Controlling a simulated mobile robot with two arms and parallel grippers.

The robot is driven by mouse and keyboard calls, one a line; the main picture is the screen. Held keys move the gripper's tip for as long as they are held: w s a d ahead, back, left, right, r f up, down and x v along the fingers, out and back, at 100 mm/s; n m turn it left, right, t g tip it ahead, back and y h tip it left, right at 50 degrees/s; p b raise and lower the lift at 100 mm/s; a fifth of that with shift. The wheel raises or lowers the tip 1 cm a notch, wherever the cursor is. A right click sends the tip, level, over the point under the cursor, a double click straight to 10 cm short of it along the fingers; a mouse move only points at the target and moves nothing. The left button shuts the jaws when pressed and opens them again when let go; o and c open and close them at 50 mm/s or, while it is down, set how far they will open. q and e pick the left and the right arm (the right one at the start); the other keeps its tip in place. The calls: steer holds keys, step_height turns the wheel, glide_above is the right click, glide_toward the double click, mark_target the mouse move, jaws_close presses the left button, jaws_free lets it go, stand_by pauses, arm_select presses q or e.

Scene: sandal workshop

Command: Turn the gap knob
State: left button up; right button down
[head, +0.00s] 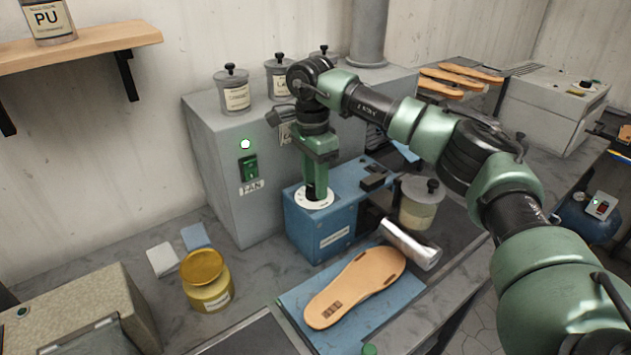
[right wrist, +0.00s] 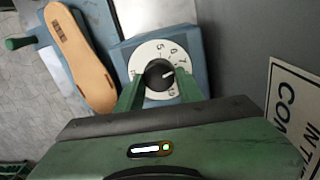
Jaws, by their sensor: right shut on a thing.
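The gap knob (right wrist: 158,76) is a black round knob in the middle of a white numbered dial (right wrist: 147,51). The dial also shows in the head view (head: 313,204), on top of the blue machine (head: 322,237). My right gripper (head: 317,192) comes straight down on it, its two green fingers on either side of the knob and shut on it. In the right wrist view a white mark on the knob points right and slightly up, near the higher numbers. The fingers hide part of the dial, and in the head view the knob itself is hidden. My left gripper is out of view.
A tan sandal sole (head: 355,287) lies on a blue mat (head: 408,288) in front of the machine. A metal roller (head: 410,244) and a lidded jar (head: 420,203) stand close on its right. A grey cabinet (head: 222,160) rises behind. A yellow jar (head: 207,282) stands left.

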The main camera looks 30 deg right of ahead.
mark_target(314, 186)
stand_by(0.4)
steer(key=c, duration=0.9)
jaws_free()
steer(key=r, duration=0.2)
steer(key=r+b, duration=0.1)
steer(key=r, duration=0.3)
steer(key=shift+w+a+r+b, duration=0.1)
steer(key=shift+w+r+b, duration=0.15)
steer(key=shift+r+b, duration=0.1)
steer(key=shift+r, duration=0.55)
